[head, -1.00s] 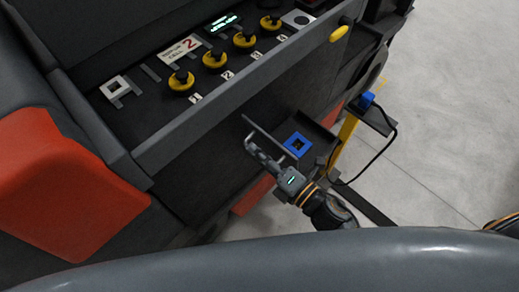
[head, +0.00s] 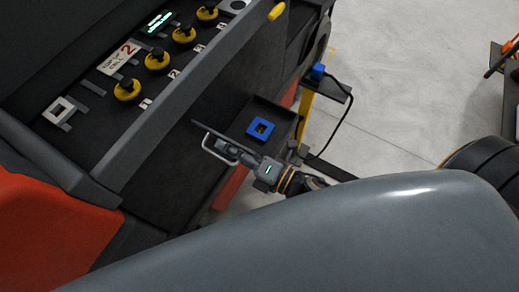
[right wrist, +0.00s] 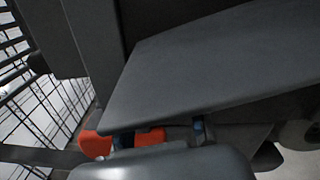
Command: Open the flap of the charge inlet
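The charge inlet (head: 258,124) is a blue square frame with a dark centre, in a dark recess on the machine's side. Its dark flap (head: 208,127) shows nearly edge-on and stands out from the side, so the inlet is exposed. A pale loop-shaped handle (head: 217,153) shows on the flap's near side. My right gripper (head: 226,147) is at the flap's near side, beside the handle; its grip is unclear. In the right wrist view the flap (right wrist: 215,60) is a broad grey panel covering much of the picture, with the fingers partly hidden below it. My left gripper is not in view.
A yellow stand (head: 306,103) behind the inlet carries a blue plug (head: 318,72) with a hanging black cable (head: 343,115). Several yellow knobs (head: 157,59) line the machine's top. A wire fence (right wrist: 35,105) shows in the right wrist view.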

